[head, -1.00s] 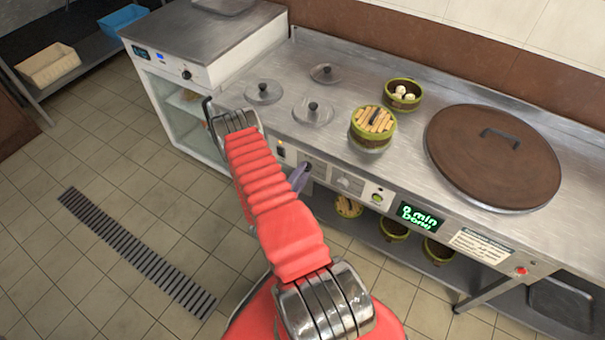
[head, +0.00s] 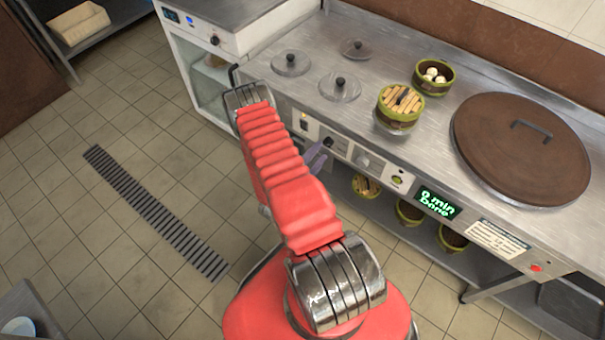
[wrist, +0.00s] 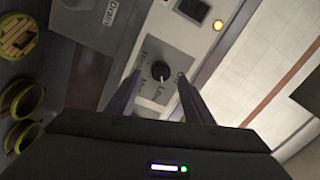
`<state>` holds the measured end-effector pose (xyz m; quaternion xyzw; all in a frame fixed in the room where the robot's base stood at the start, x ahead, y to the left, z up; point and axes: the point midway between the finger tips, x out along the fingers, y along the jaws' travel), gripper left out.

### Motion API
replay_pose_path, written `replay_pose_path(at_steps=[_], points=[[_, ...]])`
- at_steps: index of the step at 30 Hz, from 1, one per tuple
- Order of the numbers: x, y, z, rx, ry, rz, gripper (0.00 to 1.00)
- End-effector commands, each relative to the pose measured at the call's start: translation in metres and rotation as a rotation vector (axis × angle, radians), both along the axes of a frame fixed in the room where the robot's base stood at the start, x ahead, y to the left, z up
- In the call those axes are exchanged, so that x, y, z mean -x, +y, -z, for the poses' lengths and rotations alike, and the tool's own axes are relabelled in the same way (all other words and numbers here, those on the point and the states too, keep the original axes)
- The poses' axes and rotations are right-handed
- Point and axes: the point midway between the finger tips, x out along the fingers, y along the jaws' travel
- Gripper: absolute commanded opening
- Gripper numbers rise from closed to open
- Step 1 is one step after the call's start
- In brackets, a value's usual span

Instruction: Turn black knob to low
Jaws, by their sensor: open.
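The black knob (wrist: 160,70) sits on a pale dial plate with printed labels, one reading like "Low" below it in the wrist view. A light mark shows on the knob; I cannot tell its exact setting. My gripper (wrist: 159,77) is open, with one purple-grey finger on each side of the knob in the picture. I cannot tell whether either finger touches it. In the head view the gripper (head: 318,157) is at the counter's front panel, and the black knob (head: 328,142) shows just beyond it.
An amber light (wrist: 218,24) and a small switch (wrist: 194,9) sit near the dial. Steamer baskets (head: 399,106) and a large brown lid (head: 522,148) stand on the counter. A green display (head: 437,203) is further right. Open tiled floor lies left.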

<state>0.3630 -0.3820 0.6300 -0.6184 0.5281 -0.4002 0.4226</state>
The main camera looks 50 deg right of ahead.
Motion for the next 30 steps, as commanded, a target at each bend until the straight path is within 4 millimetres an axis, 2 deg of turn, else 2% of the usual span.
replay_pose_path(at_steps=[6,21,30], points=[[0.002,0.028,0.002,0.0,0.001,-0.004,0.47],[0.009,0.083,0.005,0.0,0.001,-0.004,0.47],[0.012,0.102,0.006,-0.002,0.0,-0.002,0.47]])
